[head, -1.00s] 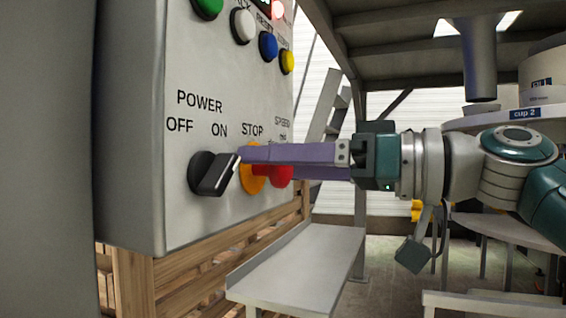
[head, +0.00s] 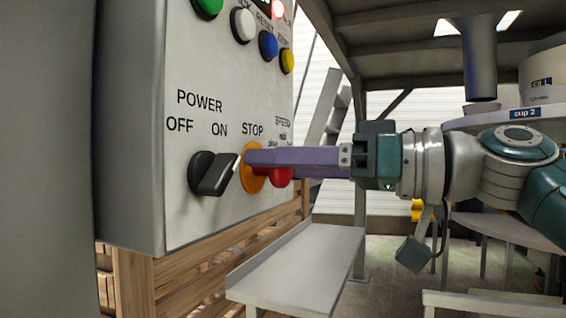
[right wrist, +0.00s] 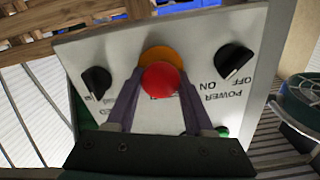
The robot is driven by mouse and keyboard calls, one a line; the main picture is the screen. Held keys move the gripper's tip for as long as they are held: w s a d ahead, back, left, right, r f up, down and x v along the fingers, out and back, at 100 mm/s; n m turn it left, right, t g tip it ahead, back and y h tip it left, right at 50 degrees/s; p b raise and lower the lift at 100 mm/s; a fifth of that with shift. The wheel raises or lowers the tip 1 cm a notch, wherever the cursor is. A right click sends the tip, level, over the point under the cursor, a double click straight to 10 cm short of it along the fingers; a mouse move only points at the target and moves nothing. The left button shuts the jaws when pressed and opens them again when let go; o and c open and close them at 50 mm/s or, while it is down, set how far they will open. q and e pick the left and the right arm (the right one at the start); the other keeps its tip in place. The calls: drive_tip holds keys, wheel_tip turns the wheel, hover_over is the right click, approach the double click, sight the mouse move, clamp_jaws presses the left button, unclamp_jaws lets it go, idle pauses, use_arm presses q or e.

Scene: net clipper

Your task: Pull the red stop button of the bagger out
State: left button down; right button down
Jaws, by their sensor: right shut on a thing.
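The red stop button (head: 280,176) sticks out from its orange-yellow collar (head: 252,180) under the word STOP on the bagger's grey control box (head: 205,225). My right gripper (head: 262,160) reaches in from the right and is shut on the button; its purple fingers partly hide the button and collar. In the right wrist view, the red button (right wrist: 161,79) sits between the two fingers, one at each side, with the orange collar (right wrist: 163,54) behind it. My left gripper is not in view.
The black power switch (head: 212,174) is close to the left of the fingertips. Green, white, blue and yellow (head: 287,61) buttons sit above. A second black knob (right wrist: 96,82) shows in the right wrist view. A grey metal chute (head: 300,262) lies below my arm.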

drive_tip(key=shift+s+d+f+b, duration=0.15)
drive_tip(key=shift+d+b, duration=0.15)
drive_tip(key=shift+b, duration=0.2)
drive_tip(key=shift+d+r, duration=0.2)
drive_tip(key=shift+r, duration=0.05)
drive_tip(key=c, duration=0.7)
unclamp_jaws()
drive_tip(key=o, duration=0.3)
drive_tip(key=shift+s+d+f, duration=0.1)
drive_tip(key=shift+d, duration=0.1)
drive_tip(key=shift+o, duration=0.6)
drive_tip(key=shift+a, duration=0.1)
